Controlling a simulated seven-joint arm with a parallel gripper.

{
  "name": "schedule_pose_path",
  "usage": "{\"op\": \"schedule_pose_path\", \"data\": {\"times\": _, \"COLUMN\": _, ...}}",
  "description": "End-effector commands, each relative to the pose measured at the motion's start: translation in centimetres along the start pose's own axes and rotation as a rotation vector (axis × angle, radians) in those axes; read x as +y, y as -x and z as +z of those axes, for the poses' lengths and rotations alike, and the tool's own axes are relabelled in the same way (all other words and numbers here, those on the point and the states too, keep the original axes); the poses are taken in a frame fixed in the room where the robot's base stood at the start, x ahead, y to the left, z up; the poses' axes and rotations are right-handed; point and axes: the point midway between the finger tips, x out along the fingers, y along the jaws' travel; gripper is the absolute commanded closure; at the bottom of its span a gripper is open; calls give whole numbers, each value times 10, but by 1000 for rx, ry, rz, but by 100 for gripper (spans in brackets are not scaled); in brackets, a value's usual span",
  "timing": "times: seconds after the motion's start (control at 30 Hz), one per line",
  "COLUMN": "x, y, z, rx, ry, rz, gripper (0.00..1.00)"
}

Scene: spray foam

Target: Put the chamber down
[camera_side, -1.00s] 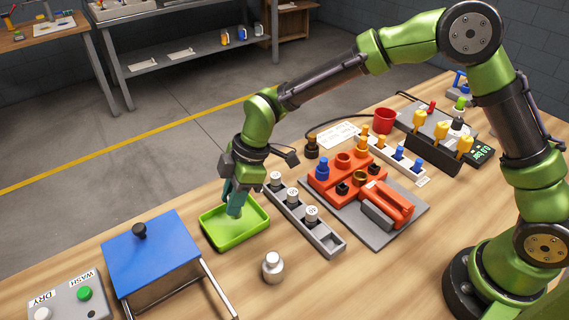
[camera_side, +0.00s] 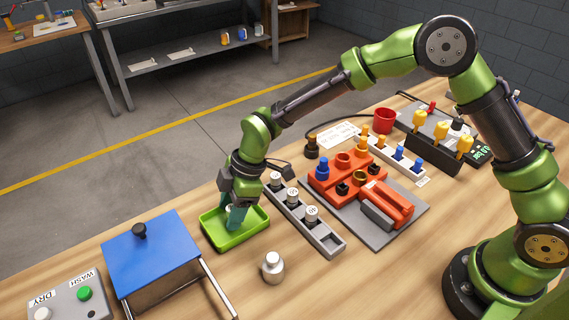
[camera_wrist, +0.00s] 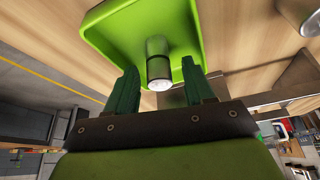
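The chamber (camera_wrist: 158,60) is a small grey metal cylinder with a white end. In the wrist view it is over the bright green tray (camera_wrist: 110,32), between and beyond my two teal fingers. My gripper (camera_side: 236,217) is low inside the green tray (camera_side: 256,238) in the side view, pointing down. The fingers (camera_wrist: 159,72) are spread, with a visible gap on each side of the chamber. In the side view the fingers hide most of the chamber. It seems to rest on the tray floor, though its contact is hard to see.
A grey rack (camera_side: 324,241) with several white-topped canisters stands right of the tray. A loose canister (camera_side: 272,268) stands in front. A blue-topped stand (camera_side: 150,255) is at left. The red fixture (camera_side: 350,180) lies further right.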

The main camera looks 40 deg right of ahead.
Motion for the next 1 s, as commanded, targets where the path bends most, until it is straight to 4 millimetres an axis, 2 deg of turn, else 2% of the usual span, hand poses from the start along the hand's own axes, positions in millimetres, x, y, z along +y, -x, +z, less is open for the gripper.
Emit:
{"op": "schedule_pose_path", "data": {"times": 0.23, "x": 0, "y": 1, "z": -1, "rx": 0, "ry": 0, "rz": 0, "gripper": 47}}
{"op": "schedule_pose_path", "data": {"times": 0.37, "x": 1, "y": 13, "z": -2, "rx": 2, "ry": 0, "rz": 3, "gripper": 47}}
{"op": "schedule_pose_path", "data": {"times": 0.8, "x": 1, "y": 101, "z": -1, "rx": 2, "ry": 0, "rz": 4, "gripper": 47}}
{"op": "schedule_pose_path", "data": {"times": 1.0, "x": 0, "y": 121, "z": -1, "rx": 0, "ry": -3, "rz": 3, "gripper": 47}}
